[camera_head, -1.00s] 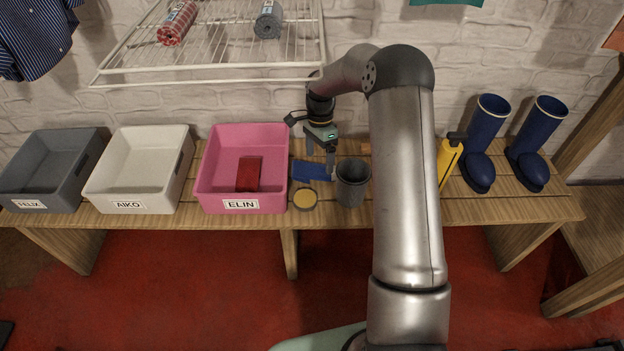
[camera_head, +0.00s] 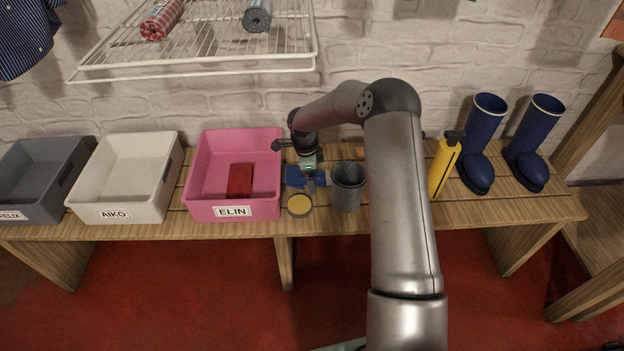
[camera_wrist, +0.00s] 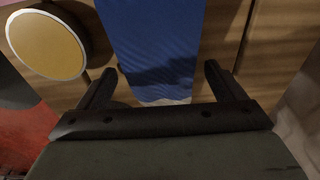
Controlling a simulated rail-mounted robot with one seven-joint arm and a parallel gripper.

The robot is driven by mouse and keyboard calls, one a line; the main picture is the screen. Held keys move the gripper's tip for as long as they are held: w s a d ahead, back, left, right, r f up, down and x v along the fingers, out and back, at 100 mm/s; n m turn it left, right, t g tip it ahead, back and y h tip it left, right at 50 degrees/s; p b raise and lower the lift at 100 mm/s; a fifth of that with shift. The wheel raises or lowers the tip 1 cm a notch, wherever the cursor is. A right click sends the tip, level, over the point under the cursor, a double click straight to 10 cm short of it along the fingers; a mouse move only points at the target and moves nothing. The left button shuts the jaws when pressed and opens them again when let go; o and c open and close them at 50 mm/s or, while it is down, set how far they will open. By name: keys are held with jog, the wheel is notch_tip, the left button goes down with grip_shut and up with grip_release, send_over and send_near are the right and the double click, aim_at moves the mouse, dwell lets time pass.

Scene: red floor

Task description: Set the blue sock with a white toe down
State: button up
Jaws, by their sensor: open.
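The blue sock (camera_head: 293,178) lies on the wooden bench between the pink bin and a grey cup, partly hidden by my gripper. In the wrist view the blue sock (camera_wrist: 150,40) is a flat strip, with its pale toe end towards the gripper palm. My gripper (camera_head: 308,186) is low over the sock, pointing down. In the wrist view my open gripper (camera_wrist: 160,72) has one finger on each side of the sock, with gaps to both edges. I cannot tell the height of the fingertips above the bench.
The pink ELIN bin (camera_head: 204,209) holds a dark red item (camera_head: 240,181). The white AIKO bin (camera_head: 90,205) and grey FELIX bin (camera_head: 35,200) stand further left. A yellow-topped tin (camera_head: 299,205) and grey cup (camera_head: 347,190) are close by. A yellow bottle (camera_head: 441,168) and blue boots (camera_head: 476,172) stand right.

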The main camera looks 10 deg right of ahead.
jog(key=shift+f, duration=0.2)
jog(key=c, duration=1.1)
jog(key=shift+c, duration=0.2)
